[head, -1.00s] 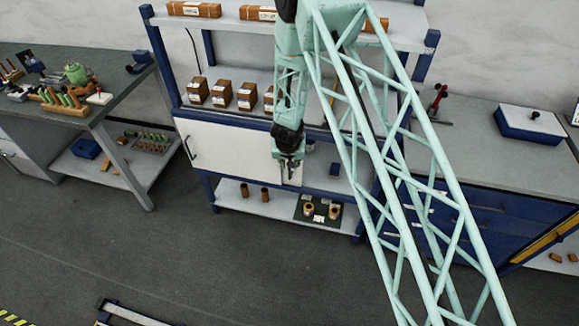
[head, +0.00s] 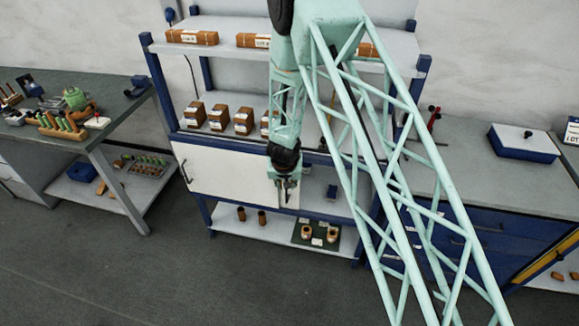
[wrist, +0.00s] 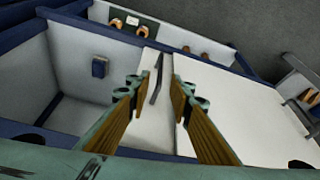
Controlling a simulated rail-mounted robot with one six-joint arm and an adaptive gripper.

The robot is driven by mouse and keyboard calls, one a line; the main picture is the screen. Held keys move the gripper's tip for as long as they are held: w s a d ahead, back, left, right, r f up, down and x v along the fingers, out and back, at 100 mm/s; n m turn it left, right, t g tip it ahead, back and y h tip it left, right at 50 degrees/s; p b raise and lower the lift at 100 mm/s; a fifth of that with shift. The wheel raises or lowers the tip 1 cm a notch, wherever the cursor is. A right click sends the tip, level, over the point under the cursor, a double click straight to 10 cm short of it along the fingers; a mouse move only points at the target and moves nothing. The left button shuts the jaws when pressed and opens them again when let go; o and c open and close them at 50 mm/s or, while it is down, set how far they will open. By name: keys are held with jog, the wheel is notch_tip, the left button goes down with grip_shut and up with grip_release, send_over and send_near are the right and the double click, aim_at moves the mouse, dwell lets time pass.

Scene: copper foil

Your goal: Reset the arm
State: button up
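My gripper (head: 287,186) hangs in front of the shelf unit, at the right edge of a white cabinet door panel (head: 225,169). In the wrist view my gripper (wrist: 157,90) has its two yellow-padded fingers spread apart with nothing held between them. A dark bar handle (wrist: 156,80) on a narrow white panel shows beyond the gap. It seems apart from the fingers, but contact is hard to judge. The wide white door panel (wrist: 235,105) lies to the right in that view, and an open compartment (wrist: 85,75) to the left.
Brown boxes (head: 218,117) stand on the shelf above the door. A dark mat (head: 304,238) with copper-coloured parts lies on the low shelf. A cluttered workbench (head: 118,122) stands left, a blue drawer bench (head: 455,178) right. The floor in front is clear.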

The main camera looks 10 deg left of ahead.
jog(key=s+d+r+y+b, duration=0.1)
jog(key=d+r, duration=0.1)
jog(key=r, duration=0.9)
jog(key=s+d+r+y+b, duration=0.1)
jog(key=s+d+r+b, duration=0.15)
jog(key=r, duration=0.85)
jog(key=s+d+f+b+v, duration=0.1)
jog(key=d+v, duration=0.1)
jog(key=v, duration=0.8)
jog(key=s+d+f+b+v, duration=0.1)
jog(key=d+v, duration=0.1)
jog(key=v, duration=0.7)
jog(key=s+d+r+b, duration=0.1)
jog(key=s+d+r, duration=0.4)
jog(key=s, duration=0.4)
jog(key=s+d+r+b, duration=0.2)
jog(key=s+d+r, duration=0.3)
jog(key=s, duration=0.4)
jog(key=s+d+b, duration=0.1)
jog(key=s+d, duration=0.2)
jog(key=s, duration=0.4)
jog(key=s+d+h+b, duration=0.1)
jog(key=s+d, duration=0.2)
jog(key=s, duration=0.5)
jog(key=s+d+m+h, duration=0.1)
jog(key=s+d, duration=0.2)
jog(key=s, duration=0.5)
jog(key=shift+s+d+r+g+b, duration=0.15)
jog(key=shift+d+g+b, duration=0.15)
jog(key=shift+d+b, duration=0.1)
